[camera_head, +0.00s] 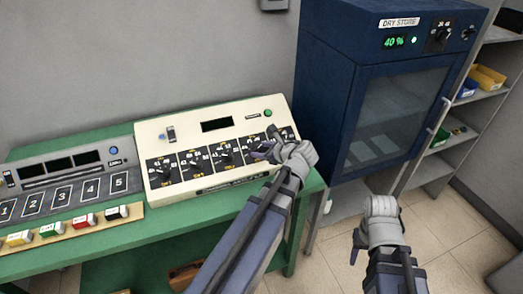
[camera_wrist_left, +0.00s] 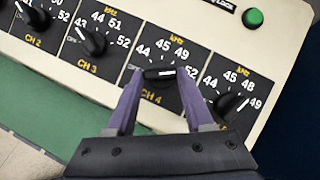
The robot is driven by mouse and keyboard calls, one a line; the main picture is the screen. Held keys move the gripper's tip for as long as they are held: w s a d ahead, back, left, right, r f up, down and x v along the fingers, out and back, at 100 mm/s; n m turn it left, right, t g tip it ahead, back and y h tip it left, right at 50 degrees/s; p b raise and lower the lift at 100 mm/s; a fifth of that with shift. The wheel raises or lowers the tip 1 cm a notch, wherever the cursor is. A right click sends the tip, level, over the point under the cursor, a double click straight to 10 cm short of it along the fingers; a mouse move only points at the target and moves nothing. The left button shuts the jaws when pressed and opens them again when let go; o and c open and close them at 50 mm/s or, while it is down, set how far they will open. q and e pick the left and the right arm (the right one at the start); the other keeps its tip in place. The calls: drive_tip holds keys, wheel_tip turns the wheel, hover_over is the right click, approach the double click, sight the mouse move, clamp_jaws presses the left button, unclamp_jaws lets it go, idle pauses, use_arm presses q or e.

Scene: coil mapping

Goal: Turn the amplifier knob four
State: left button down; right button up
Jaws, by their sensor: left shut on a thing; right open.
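The cream amplifier (camera_head: 186,125) stands on the green bench with a row of black channel panels, each with a dark knob. In the left wrist view, the CH 4 knob (camera_wrist_left: 158,73) sits between the fingers of my left gripper (camera_wrist_left: 159,82), which is shut on it. The knob's white mark lies roughly crosswise; the exact number it points to is hard to tell. In the head view, my left gripper (camera_head: 266,143) covers part of the right-hand panels. My right gripper (camera_head: 381,207) is open and empty, low in front of the cabinet, away from the amplifier.
A grey numbered unit (camera_head: 60,165) with small coloured blocks in front is left of the amplifier. The blue dry store cabinet (camera_head: 335,50) stands to the right. Shelves (camera_head: 467,98) are at far right. In the wrist view, CH 3 (camera_wrist_left: 94,42) and the rightmost knob (camera_wrist_left: 224,103) flank CH 4.

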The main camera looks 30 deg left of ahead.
idle(0.3)
use_arm(q)
drive_tip(key=shift+c, duration=1.4)
unclamp_jaws()
drive_tip(key=p+v, duration=0.4)
drive_tip(key=v, duration=0.3)
drive_tip(key=shift+d+r, duration=0.2)
drive_tip(key=shift+d, duration=0.15)
drive_tip(key=shift+s, duration=0.1)
drive_tip(key=s+d+f+n+g+h, duration=0.1)
drive_tip(key=s+d+f+n+h, duration=0.2)
drive_tip(key=d, duration=0.4)
drive_tip(key=s+d+f+n+g+h, duration=0.2)
drive_tip(key=s+d+f+n+h, duration=0.1)
drive_tip(key=s+d+n, duration=0.3)
drive_tip(key=s+d+f+n+g+h, duration=0.2)
drive_tip(key=d+n, duration=0.4)
drive_tip(key=d, duration=0.3)
drive_tip(key=shift+s+d+f+n+h, duration=0.35)
drive_tip(key=shift+s+f+h, duration=0.35)
drive_tip(key=shift+s+f, duration=0.4)
